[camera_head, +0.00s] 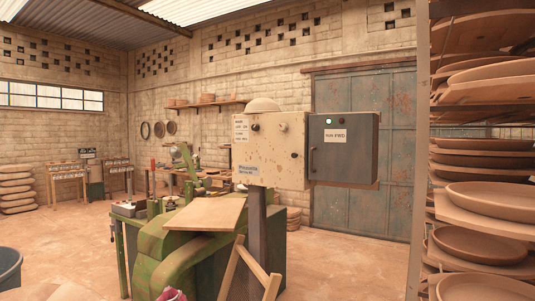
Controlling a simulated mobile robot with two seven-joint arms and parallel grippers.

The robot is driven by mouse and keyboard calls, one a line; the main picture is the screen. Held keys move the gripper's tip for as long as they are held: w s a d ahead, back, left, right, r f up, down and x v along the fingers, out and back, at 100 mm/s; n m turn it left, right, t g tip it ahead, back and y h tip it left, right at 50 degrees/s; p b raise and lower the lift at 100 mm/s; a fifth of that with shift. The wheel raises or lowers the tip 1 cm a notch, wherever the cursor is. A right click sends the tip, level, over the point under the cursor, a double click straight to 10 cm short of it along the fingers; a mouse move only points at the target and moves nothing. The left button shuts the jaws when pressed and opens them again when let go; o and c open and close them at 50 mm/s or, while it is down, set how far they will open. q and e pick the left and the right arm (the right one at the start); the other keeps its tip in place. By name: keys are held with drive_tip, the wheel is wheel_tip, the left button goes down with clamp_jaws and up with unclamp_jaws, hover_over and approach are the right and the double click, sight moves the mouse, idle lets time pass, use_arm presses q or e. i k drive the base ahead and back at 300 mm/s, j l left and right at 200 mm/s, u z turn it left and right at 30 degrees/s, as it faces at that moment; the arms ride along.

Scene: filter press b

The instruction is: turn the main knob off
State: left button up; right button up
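A dark grey electrical box (345,160) with a white label (335,135), which seems to read "MAIN PWR", is right of centre. A small green light (329,121) glows above the label, and a handle (312,160) is on its left side. A cream, speckled control panel (275,150) adjoins it on the left, with a dark knob (255,127) and a second small knob (283,127). I cannot tell for certain which part is the main knob, or its setting. Neither of my grippers is in view.
A green machine with a wooden board (206,213) stands below the panel, with a leaning wooden frame (250,272) in front. A rack of clay dishes (490,200) fills the right side. A dark tub (9,268) is at lower left. Floor (335,270) is clear right of the machine.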

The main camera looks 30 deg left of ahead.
sight(255, 128)
drive_tip(key=u, duration=0.65)
drive_tip(key=i+j+u, duration=0.1)
drive_tip(key=i+u, duration=0.45)
drive_tip(key=i, duration=0.2)
